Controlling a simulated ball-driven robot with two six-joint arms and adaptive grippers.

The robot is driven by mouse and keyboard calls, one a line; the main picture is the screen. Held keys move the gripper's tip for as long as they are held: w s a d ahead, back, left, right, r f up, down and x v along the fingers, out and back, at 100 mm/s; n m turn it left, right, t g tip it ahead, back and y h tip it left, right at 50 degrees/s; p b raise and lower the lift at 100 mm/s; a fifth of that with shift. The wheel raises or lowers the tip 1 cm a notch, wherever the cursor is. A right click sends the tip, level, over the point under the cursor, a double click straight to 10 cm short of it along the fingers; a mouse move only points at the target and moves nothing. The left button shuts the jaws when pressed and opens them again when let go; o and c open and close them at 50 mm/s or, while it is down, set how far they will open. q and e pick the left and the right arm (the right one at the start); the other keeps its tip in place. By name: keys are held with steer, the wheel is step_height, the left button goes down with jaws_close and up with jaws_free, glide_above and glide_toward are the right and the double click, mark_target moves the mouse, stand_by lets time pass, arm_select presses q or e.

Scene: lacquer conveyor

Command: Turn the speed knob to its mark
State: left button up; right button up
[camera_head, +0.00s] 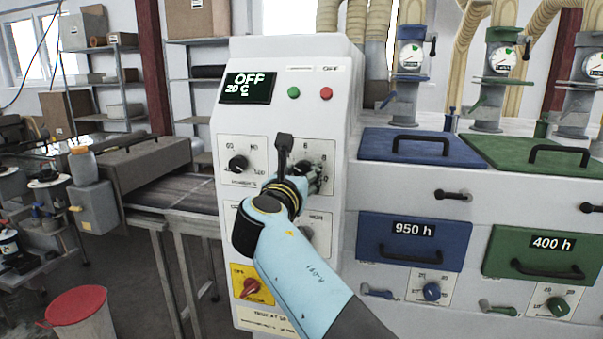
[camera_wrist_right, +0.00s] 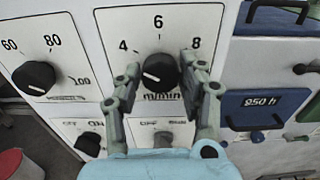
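The speed knob (camera_wrist_right: 160,70) is a round black knob on a white dial plate labelled m/min, with the numbers 4, 6 and 8. Its white pointer line faces lower left, below the 4. The fingers of my right gripper (camera_wrist_right: 161,66) stand on either side of the knob, very close to its rim. I cannot tell whether they touch it. In the head view my right gripper (camera_head: 314,180) is at the panel, and its wrist covers part of the knob (camera_head: 301,168). I cannot make out a separate target mark. My left gripper is out of view.
Another black knob (camera_head: 238,164) sits left of the speed knob, and more controls lie below. A red switch on a yellow plate (camera_head: 252,286) is lower down. The display (camera_head: 248,88) reads OFF. Blue (camera_head: 414,241) and green drawers stand to the right.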

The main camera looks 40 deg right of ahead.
steer(key=shift+d, duration=0.1)
steer(key=c, duration=0.7)
steer(key=shift+o, duration=0.2)
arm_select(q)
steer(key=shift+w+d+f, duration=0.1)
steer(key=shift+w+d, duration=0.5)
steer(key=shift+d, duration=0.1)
